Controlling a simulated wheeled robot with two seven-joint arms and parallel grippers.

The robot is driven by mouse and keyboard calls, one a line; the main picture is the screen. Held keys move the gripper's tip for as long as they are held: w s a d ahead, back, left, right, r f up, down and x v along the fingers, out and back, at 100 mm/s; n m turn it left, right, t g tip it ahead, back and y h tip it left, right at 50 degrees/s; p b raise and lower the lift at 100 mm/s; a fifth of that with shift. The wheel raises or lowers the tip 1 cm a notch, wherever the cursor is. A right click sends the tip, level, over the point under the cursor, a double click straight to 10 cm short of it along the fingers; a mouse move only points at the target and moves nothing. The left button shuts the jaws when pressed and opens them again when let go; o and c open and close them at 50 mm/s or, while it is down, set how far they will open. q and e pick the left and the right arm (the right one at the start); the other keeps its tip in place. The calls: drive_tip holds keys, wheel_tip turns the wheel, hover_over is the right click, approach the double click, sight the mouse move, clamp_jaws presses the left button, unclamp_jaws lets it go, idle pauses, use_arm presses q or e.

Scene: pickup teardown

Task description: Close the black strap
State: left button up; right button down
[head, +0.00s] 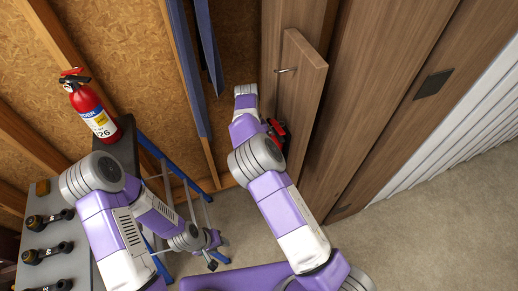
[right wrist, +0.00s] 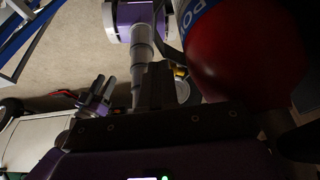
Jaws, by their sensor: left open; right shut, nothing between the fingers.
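A red cylinder with a blue-and-white label, seemingly a fire extinguisher (right wrist: 225,50), fills the upper right of the right wrist view. In the head view only a small red part (head: 277,127) shows beside my right arm, by the wooden panel. I cannot clearly make out the black strap; dark parts beside the red cylinder are too dim to tell. My right gripper (right wrist: 157,85) has its dark fingers together with nothing between them, close to the cylinder. In the head view my right arm hides it. My left gripper (head: 214,259) is open and empty, low over the floor.
Tall wooden panels (head: 365,90) are at right. Carpet (head: 430,235) is clear at lower right.

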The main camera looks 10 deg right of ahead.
drive_tip(key=shift+f, duration=0.15)
idle(0.3)
drive_tip(key=v, duration=0.7)
drive_tip(key=shift+d+r, duration=0.1)
drive_tip(key=shift+r, duration=0.15)
